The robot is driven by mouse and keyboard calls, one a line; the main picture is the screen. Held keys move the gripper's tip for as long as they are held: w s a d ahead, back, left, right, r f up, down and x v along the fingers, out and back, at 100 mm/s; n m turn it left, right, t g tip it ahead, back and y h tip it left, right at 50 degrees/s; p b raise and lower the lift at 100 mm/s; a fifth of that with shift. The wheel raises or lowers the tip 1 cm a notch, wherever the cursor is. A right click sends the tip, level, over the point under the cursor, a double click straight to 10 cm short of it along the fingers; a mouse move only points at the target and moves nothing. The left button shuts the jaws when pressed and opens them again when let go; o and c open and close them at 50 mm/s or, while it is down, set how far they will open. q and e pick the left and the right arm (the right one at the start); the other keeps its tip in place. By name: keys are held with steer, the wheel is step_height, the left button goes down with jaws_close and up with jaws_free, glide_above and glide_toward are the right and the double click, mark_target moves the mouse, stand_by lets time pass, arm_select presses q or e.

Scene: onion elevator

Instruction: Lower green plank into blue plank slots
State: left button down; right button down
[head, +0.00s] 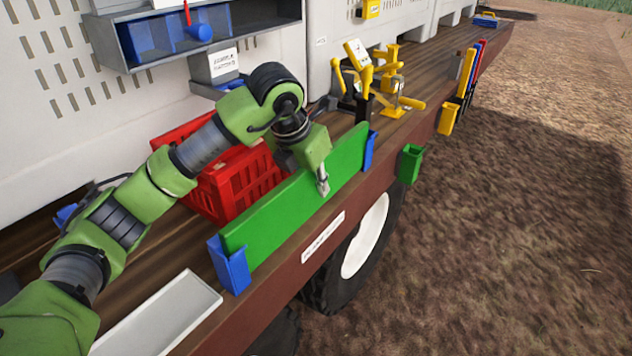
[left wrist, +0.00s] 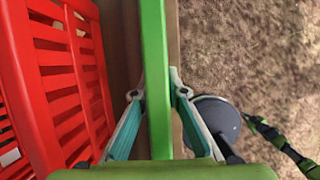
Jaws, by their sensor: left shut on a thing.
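The long green plank (head: 290,208) stands on edge along the wagon's side. Its near end meets the near blue plank slot (head: 232,268), and its far end meets the far blue plank slot (head: 369,151). Both ends look to be between the slot walls, but I cannot tell how deep they sit. My left gripper (head: 323,186) is shut on the plank's top edge near the middle. In the left wrist view, the fingers (left wrist: 158,95) press on both sides of the plank (left wrist: 154,60). My right gripper is not in view.
A red crate (head: 235,178) stands close behind the plank; it also shows in the left wrist view (left wrist: 62,75). A white tray (head: 165,312) lies at the near end. Yellow tools (head: 390,80) stand beyond the far slot. A green holder (head: 411,164) hangs on the wagon's side.

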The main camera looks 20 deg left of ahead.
arm_select(q)
steer(key=c, duration=1.9)
jaws_free()
